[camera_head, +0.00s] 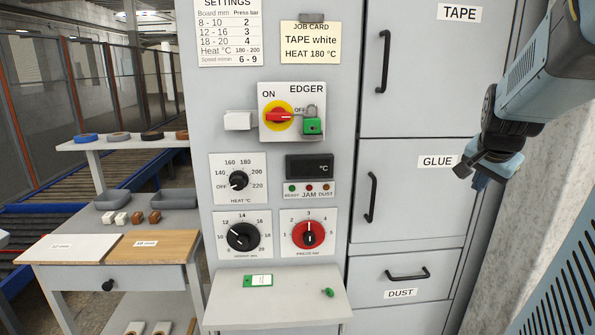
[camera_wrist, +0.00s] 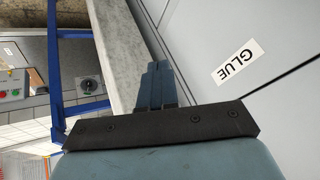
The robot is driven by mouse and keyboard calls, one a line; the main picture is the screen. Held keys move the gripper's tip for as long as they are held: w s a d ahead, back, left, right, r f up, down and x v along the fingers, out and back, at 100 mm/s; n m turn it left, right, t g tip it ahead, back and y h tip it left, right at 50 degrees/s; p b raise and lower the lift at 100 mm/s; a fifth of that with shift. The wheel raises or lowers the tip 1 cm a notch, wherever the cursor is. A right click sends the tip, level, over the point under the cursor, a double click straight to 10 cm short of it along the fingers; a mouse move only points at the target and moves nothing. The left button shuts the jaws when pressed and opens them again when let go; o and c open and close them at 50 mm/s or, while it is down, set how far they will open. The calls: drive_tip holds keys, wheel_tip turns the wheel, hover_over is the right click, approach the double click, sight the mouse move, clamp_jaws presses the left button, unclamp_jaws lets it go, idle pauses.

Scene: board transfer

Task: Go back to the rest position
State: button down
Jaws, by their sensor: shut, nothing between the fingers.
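My gripper (camera_head: 480,181) hangs at the right in the head view, in front of the right edge of the cabinet, near the GLUE door (camera_head: 408,190). In the wrist view its blue fingers (camera_wrist: 156,85) are together with nothing between them. The grey machine panel (camera_head: 232,282) stands in the middle of the head view, well to the left of my gripper. Its red main switch (camera_head: 279,116) has a green padlock (camera_head: 312,125) on it.
A shelf below the panel holds a green tag (camera_head: 258,281) and a small green item (camera_head: 327,292). A bench (camera_head: 60,275) with boards stands at the left. A pale wall (camera_head: 550,165) is close behind my gripper. In the wrist view a blue frame (camera_wrist: 54,80) stands at the left.

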drive_tip(key=s+a+n+y, duration=0.2)
drive_tip(key=s+a+n, duration=0.4)
drive_tip(key=a, duration=0.4)
drive_tip(key=s+a+f+n+y, duration=0.1)
drive_tip(key=s+a+n, duration=0.5)
drive_tip(key=a, duration=0.5)
drive_tip(key=shift+s+f+y, duration=0.25)
drive_tip(key=shift+s+y, duration=0.15)
